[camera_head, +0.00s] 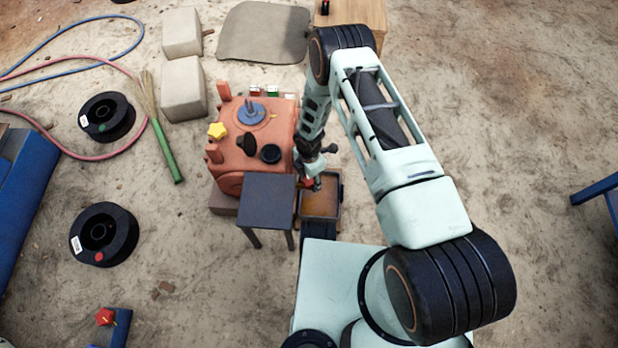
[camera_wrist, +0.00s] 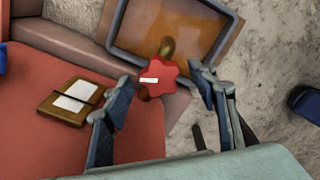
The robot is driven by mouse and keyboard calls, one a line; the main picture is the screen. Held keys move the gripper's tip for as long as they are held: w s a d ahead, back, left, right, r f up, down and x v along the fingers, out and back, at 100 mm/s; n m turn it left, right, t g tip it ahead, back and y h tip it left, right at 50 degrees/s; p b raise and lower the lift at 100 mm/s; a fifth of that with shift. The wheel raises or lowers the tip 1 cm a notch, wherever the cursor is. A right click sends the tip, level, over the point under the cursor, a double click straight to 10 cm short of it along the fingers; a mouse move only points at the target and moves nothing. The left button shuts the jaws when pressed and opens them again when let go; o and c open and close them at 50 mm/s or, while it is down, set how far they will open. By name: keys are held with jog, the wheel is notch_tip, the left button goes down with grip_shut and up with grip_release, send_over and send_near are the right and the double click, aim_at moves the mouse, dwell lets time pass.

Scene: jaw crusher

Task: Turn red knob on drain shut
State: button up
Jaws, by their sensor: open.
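The red knob (camera_wrist: 158,80) is star-shaped with a small white mark on its face, near the middle of the wrist view. A brass-coloured drain piece (camera_wrist: 167,47) shows just beyond it, over a tray (camera_wrist: 118,27) of brown liquid. My gripper (camera_wrist: 164,83) is open, with one finger on the left of the knob and the other on the right. Gaps show on both sides; I cannot tell how far above the knob the fingertips are. In the head view my gripper (camera_head: 316,184) hangs beside the red machine (camera_head: 228,160), above the tray (camera_head: 339,205), and hides most of the knob.
A dark table (camera_head: 268,195) stands close to the left of my gripper. Another red knob (camera_head: 104,316) is on a blue stand at the lower left. A small brown book-like box (camera_wrist: 72,100) lies on the red surface.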

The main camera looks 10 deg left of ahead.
aim_at(309, 180)
jog(key=c, duration=1.2)
jog(key=shift+o, duration=0.2)
jog(key=shift+f+m+b, duration=0.1)
jog(key=shift+m+b, duration=0.4)
jog(key=shift+m, duration=0.3)
jog(key=m+b, duration=0.1)
jog(key=m, duration=0.2)
jog(key=o, duration=1.2)
jog(key=shift+c, duration=0.2)
notch_tip(309, 180, up, 12)
jog(key=shift+w+r, duration=0.1)
jog(key=shift+r, duration=0.1)
